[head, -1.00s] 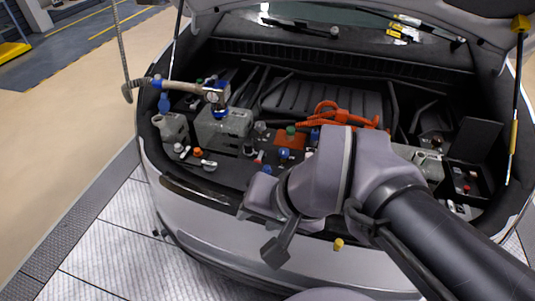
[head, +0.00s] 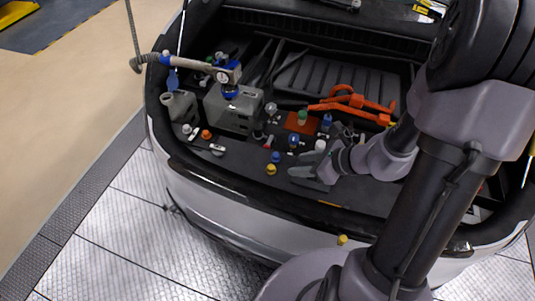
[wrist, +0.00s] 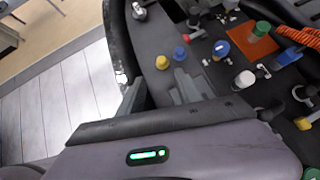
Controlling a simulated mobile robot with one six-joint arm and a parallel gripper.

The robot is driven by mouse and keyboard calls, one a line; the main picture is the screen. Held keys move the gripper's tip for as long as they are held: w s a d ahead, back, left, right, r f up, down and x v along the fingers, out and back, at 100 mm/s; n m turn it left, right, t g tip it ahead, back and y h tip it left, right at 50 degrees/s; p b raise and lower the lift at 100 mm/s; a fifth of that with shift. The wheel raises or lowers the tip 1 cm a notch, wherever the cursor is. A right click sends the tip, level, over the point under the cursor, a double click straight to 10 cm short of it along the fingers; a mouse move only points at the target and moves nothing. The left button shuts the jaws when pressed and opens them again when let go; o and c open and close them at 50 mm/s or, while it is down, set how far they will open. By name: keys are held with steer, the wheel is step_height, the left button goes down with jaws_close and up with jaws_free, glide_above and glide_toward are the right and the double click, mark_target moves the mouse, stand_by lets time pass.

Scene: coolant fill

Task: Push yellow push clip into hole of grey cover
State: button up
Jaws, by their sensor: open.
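A yellow push clip (head: 271,169) stands head up near the front edge of the dark grey cover (head: 225,170), below a blue cap. I cannot tell how deep it sits. The clip also shows in the wrist view (wrist: 162,62), beyond the fingertips. My gripper (head: 308,177) is open and empty, low over the cover to the right of the clip. In the wrist view its fingers (wrist: 158,90) are spread, with the clip ahead of them and apart from them. The hole is not clear to see.
A second small yellow piece (head: 342,239) shows lower down, near the bumper. Blue and red caps, an orange cable (head: 350,103), a grey reservoir (head: 235,107) and a hose nozzle (head: 225,76) crowd the bay behind. The cover's left front is fairly clear.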

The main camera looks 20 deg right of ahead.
steer(key=b, duration=0.3)
glide_toward(271, 167)
steer(key=x, duration=0.4)
steer(key=shift+w+a+f, duration=0.1)
steer(key=shift+a+f, duration=0.1)
steer(key=b+x, duration=0.2)
steer(key=x, duration=0.3)
steer(key=shift+w+f, duration=0.25)
steer(key=shift+w, duration=0.05)
steer(key=shift+s+r, duration=0.1)
jaws_close()
